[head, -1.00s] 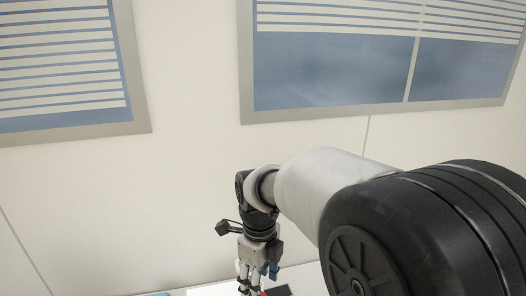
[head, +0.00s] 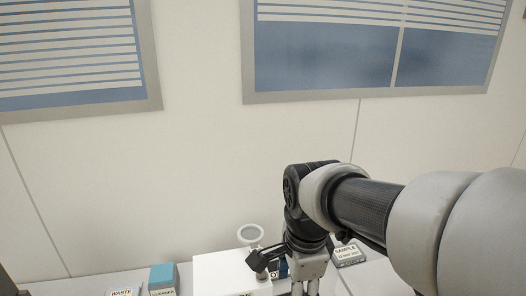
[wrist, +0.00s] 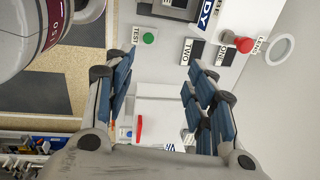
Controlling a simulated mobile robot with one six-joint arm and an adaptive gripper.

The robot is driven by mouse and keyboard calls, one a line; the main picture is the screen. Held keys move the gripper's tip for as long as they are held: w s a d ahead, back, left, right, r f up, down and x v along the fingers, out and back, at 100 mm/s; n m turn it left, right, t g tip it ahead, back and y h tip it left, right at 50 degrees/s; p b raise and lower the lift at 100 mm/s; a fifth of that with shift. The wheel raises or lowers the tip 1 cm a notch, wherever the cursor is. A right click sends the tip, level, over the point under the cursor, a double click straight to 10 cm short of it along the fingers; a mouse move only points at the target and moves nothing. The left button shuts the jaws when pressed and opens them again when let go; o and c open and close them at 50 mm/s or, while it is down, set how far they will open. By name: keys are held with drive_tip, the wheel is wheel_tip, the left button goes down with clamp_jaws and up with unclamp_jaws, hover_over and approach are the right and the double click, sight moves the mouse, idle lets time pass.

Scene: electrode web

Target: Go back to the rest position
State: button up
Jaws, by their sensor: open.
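My gripper (wrist: 158,80) is open in the wrist view, its two blue-padded fingers apart with nothing between them. It faces a white instrument (wrist: 215,50) with a green button marked TEST, a red knob, dark patches marked ONE and TWO, and a partly cut-off display. In the head view my gripper (head: 306,288) hangs down beside the white instrument (head: 222,272), and its fingertips are cut off by the bottom edge.
On the bench in the head view, a block labelled CLEANER (head: 163,278) and a WASTE label (head: 122,292) are at the left. A SAMPLE label (head: 347,255) is at the right, close to my wrist. The wall behind is bare below the windows.

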drive_tip(key=s+d+f+n+t+b, duration=0.1)
drive_tip(key=s+d+f+n+b, duration=0.2)
drive_tip(key=s+n, duration=0.4)
drive_tip(key=s+d+f+n+t+b, duration=0.2)
drive_tip(key=s+d+f+n+b, duration=0.1)
drive_tip(key=s+d+n, duration=0.2)
drive_tip(key=s+n, duration=0.2)
drive_tip(key=n, duration=0.1)
drive_tip(key=shift+n, duration=0.4)
drive_tip(key=shift+c, duration=0.2)
